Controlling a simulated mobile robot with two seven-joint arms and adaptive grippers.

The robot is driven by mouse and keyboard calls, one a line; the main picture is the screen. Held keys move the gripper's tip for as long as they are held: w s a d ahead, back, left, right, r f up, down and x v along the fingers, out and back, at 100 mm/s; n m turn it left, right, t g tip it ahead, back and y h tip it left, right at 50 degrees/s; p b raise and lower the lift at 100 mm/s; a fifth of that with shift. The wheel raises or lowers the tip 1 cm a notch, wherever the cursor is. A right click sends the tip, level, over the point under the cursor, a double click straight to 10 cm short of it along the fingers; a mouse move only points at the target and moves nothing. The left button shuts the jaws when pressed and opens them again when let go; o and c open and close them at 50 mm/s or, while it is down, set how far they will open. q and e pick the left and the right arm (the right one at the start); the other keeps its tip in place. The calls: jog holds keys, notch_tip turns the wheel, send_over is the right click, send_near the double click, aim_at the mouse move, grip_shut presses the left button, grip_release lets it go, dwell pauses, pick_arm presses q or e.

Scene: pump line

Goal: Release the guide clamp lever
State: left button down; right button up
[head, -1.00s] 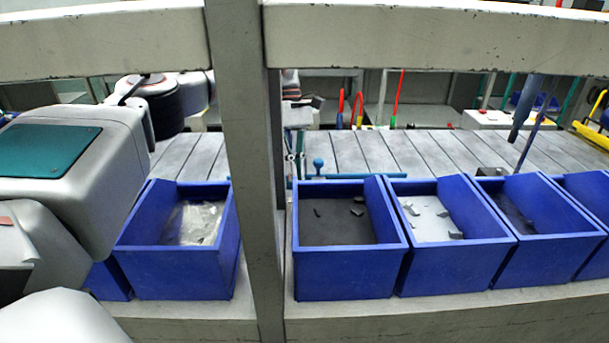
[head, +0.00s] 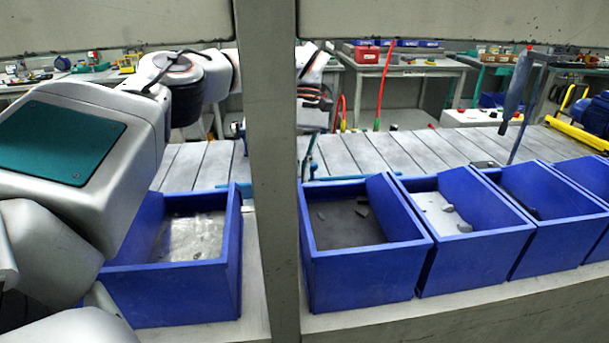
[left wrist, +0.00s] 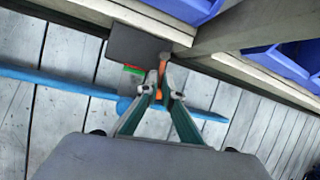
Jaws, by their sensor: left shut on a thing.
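In the left wrist view, an orange lever (left wrist: 166,66), which I take for the guide clamp lever, shows at and between my left gripper's fingertips (left wrist: 160,86). The fingers are nearly together and shut on it, hiding much of it. A dark grey plate (left wrist: 133,45) with red and green marks (left wrist: 133,69) lies just beyond. The blue guide rail (left wrist: 60,81) runs across the slats under the gripper. In the head view my left gripper (head: 308,158) is low over the conveyor beside the post and partly hidden. My right gripper is not in view.
A grey post (head: 268,180) and crossbeam (head: 450,22) stand in front of the conveyor (head: 380,150). Blue bins (head: 365,275) with loose pieces line the near ledge. A dark hanging tool (head: 515,85) is at the right. The slats right of the gripper look clear.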

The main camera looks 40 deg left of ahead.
pick_arm(q)
jog(key=shift+w+f+m+y+b, duration=0.2)
jog(key=shift+m+y+b, duration=0.1)
jog(key=shift+m+b, duration=0.2)
jog(key=shift+r, duration=0.15)
jog(key=c, duration=2.2)
grip_release()
jog(key=shift+d, duration=0.15)
